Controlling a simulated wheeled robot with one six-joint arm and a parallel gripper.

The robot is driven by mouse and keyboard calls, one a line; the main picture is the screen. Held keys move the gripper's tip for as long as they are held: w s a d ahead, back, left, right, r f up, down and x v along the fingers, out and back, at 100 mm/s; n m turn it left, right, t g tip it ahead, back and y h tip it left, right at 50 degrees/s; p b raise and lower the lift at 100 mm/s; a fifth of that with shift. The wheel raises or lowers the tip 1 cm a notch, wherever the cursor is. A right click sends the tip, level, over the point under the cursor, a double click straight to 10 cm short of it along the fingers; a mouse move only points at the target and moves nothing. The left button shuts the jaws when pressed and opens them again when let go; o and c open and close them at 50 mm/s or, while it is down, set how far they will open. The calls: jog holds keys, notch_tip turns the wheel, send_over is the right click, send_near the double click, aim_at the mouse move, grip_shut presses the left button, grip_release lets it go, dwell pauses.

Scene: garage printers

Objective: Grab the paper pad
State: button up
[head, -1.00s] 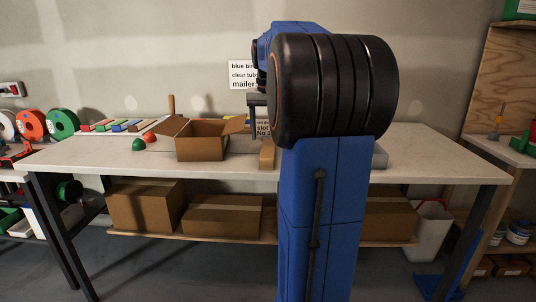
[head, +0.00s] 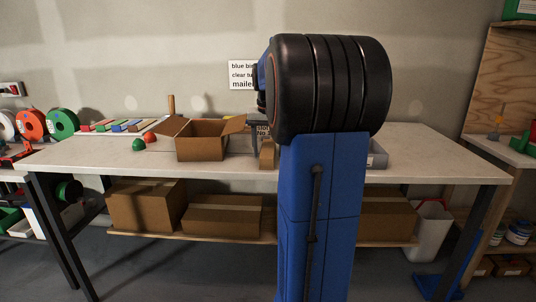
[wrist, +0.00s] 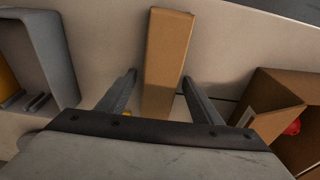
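A long tan-brown block, which looks like the paper pad (wrist: 168,50), stands on the pale worktop in the wrist view. It also shows in the head view (head: 267,154), just left of my arm and partly hidden by it. My gripper (wrist: 159,79) is open, with one finger on each side of the block's near part in the picture. A gap shows between the block and each finger. I cannot tell whether the fingertips are down at the block's height. In the head view my arm hides most of the gripper.
An open cardboard box (head: 203,145) stands left of the block; in the wrist view it is at right, with something red inside. A grey bin (wrist: 66,80) is on the block's other side. Green (head: 138,145) and red (head: 150,138) round things lie left of the box.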

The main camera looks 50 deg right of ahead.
jog(key=c, duration=0.8)
